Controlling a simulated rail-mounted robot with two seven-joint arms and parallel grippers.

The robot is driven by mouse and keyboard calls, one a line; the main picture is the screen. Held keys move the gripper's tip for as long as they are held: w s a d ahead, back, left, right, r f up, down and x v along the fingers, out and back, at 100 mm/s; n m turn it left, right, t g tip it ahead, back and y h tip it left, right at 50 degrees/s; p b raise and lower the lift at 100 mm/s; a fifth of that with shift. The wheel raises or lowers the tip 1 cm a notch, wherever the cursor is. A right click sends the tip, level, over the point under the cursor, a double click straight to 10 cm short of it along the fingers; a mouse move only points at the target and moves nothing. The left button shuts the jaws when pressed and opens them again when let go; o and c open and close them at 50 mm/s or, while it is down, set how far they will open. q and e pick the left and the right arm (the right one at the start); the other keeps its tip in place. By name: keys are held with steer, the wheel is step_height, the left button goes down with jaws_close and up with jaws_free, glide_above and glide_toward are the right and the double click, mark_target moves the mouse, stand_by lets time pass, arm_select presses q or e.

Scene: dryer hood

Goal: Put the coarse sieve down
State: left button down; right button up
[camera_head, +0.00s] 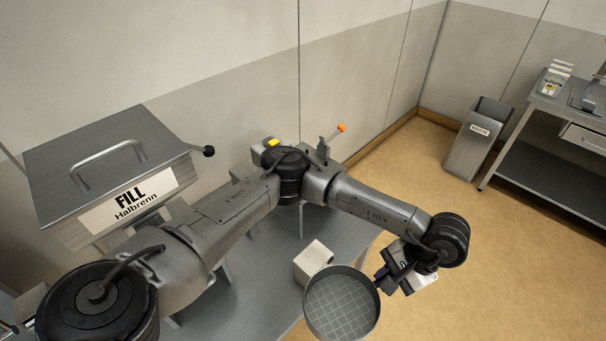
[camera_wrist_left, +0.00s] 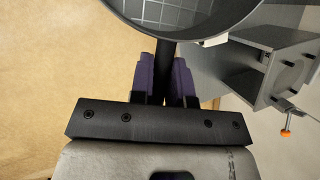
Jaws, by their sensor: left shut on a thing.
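The coarse sieve (camera_head: 342,303) is a round grey pan with a wide grid mesh and a dark handle. It is held out in the air near the table's edge, and its open side faces the head camera. My left gripper (camera_head: 386,278) is shut on the sieve's handle. In the left wrist view the purple-padded fingers (camera_wrist_left: 166,80) grip the dark handle, and the sieve's rim (camera_wrist_left: 180,38) shows at the top. How high the sieve is above the table cannot be told. My right gripper is not in view.
A grey metal table (camera_head: 250,300) bears a pale block (camera_head: 313,258) close to the sieve. A hopper labelled FILL Halbrenn (camera_head: 110,165) stands at the left. A lever with an orange knob (camera_head: 341,128) is behind my arm. A waste bin (camera_head: 478,135) and side bench (camera_head: 550,165) stand right; floor between is clear.

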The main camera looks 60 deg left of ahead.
arm_select(q)
steer(key=w+a+f+n+t+h, duration=0.1)
steer(key=w+a+f+n+h, duration=0.15)
steer(key=a+n, duration=0.45)
steer(key=w+a+f+n+h, duration=0.2)
steer(key=a+n+h, duration=0.1)
steer(key=a+n, duration=0.4)
steer(key=w+a+r+m+t+y, duration=0.3)
steer(key=a+m, duration=0.4)
steer(key=m, duration=0.7)
steer(key=w+a+r+m+t+y, duration=0.1)
steer(key=w+a+r+m+y, duration=0.35)
steer(key=m, duration=1.05)
steer(key=s+a+f+n, duration=0.1)
steer(key=s+a+f, duration=0.2)
steer(key=a+f, duration=0.9)
steer(key=shift+s+a+f+y, duration=0.35)
steer(key=shift+a+y, duration=0.05)
steer(key=shift+a, duration=0.75)
steer(key=c, duration=1.1)
jaws_free()
